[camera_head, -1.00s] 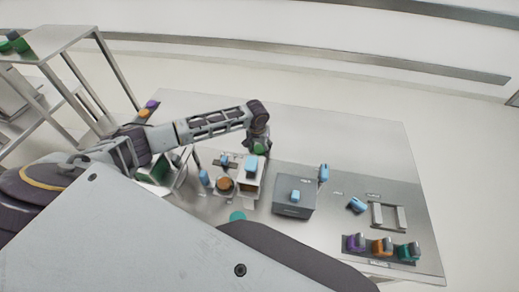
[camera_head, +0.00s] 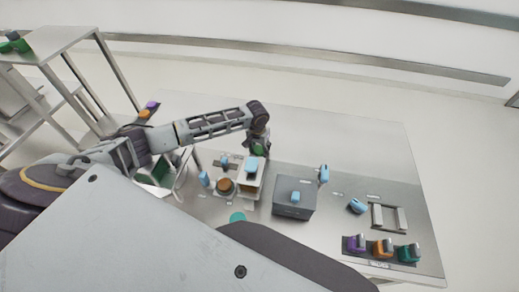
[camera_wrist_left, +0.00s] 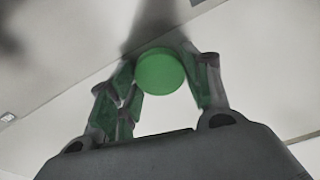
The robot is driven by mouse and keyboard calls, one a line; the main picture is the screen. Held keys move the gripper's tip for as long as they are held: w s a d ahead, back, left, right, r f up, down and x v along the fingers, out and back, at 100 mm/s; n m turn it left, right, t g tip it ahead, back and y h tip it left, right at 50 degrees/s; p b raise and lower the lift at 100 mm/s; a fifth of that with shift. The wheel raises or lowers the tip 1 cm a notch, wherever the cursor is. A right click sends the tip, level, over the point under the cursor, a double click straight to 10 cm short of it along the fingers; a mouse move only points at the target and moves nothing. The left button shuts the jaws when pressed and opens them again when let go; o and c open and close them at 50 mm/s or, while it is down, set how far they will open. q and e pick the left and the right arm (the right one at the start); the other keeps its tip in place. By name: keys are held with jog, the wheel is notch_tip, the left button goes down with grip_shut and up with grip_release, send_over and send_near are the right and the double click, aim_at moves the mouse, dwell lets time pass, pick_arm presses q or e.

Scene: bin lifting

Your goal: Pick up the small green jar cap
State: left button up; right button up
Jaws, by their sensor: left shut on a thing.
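The small green jar cap (camera_wrist_left: 160,72) shows in the left wrist view as a round green disc between the two fingers. My left gripper (camera_wrist_left: 164,84) is shut on it, with one finger on each side. In the head view my left gripper (camera_head: 260,149) is over the table's back part, behind the white box, with a bit of green at its fingers. Its height above the table is hard to tell. My right gripper is not in view.
A white box (camera_head: 249,188) with blue-topped items stands in front of the gripper. A grey box (camera_head: 294,208) is to its right. A teal disc (camera_head: 237,217) lies near the front. Purple, orange and teal items (camera_head: 382,247) sit front right. The back right table is clear.

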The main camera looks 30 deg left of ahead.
aim_at(259, 150)
pick_arm(q)
notch_tip(259, 150, up, 10)
jog(key=b, duration=0.1)
dwell(0.5)
dwell(0.4)
